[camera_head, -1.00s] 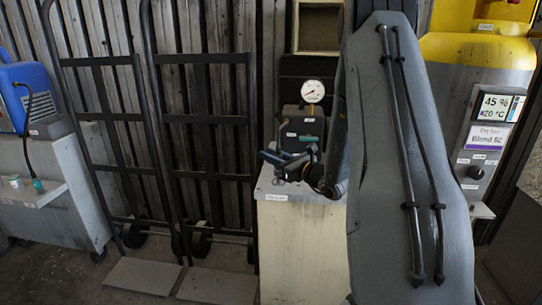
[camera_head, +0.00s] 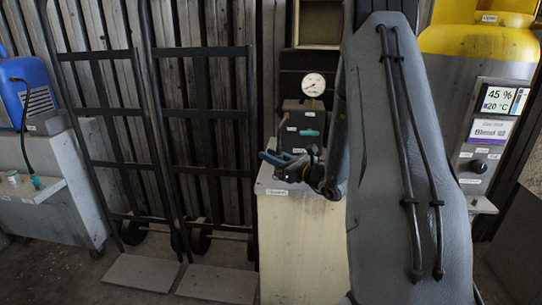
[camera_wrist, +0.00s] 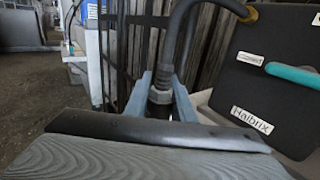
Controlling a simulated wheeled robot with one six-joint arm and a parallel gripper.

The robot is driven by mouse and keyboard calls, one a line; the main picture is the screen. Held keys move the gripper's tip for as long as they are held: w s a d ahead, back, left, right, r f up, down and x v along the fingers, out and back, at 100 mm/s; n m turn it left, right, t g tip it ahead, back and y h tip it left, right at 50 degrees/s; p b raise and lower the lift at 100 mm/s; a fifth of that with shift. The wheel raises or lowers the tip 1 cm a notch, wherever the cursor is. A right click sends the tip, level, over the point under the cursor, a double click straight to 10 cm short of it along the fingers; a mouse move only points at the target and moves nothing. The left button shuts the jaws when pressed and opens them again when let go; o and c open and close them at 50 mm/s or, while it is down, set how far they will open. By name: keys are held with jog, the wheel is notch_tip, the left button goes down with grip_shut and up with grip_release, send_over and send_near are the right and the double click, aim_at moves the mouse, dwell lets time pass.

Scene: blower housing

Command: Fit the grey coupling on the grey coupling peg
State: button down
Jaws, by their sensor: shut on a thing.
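My gripper (camera_head: 284,162) is low over the top of the cream cabinet in the head view. In the wrist view its blue-grey fingers (camera_wrist: 160,100) are shut around a grey coupling (camera_wrist: 160,96). A thick dark hose (camera_wrist: 178,40) rises from the coupling and bends to the right. The coupling looks roughly upright. Its lower end is hidden behind a dark part in the foreground. I cannot make out the grey coupling peg in either view, nor whether the coupling touches it.
The cream cabinet (camera_head: 298,245) carries a dark box with a round gauge (camera_head: 313,85). In the wrist view a black box marked Halbrix (camera_wrist: 270,75), with a teal handle, stands close on the right. Hand trucks (camera_head: 205,150) stand left; a yellow-topped unit (camera_head: 475,50) is right.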

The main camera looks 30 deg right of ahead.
jog(key=shift+f, duration=0.25)
jog(key=c, duration=1.4)
grip_release()
jog(key=shift+c, duration=0.2)
jog(key=shift+s, duration=0.1)
jog(key=v, duration=0.7)
jog(key=shift+s+d, duration=0.15)
jog(key=shift+s, duration=0.15)
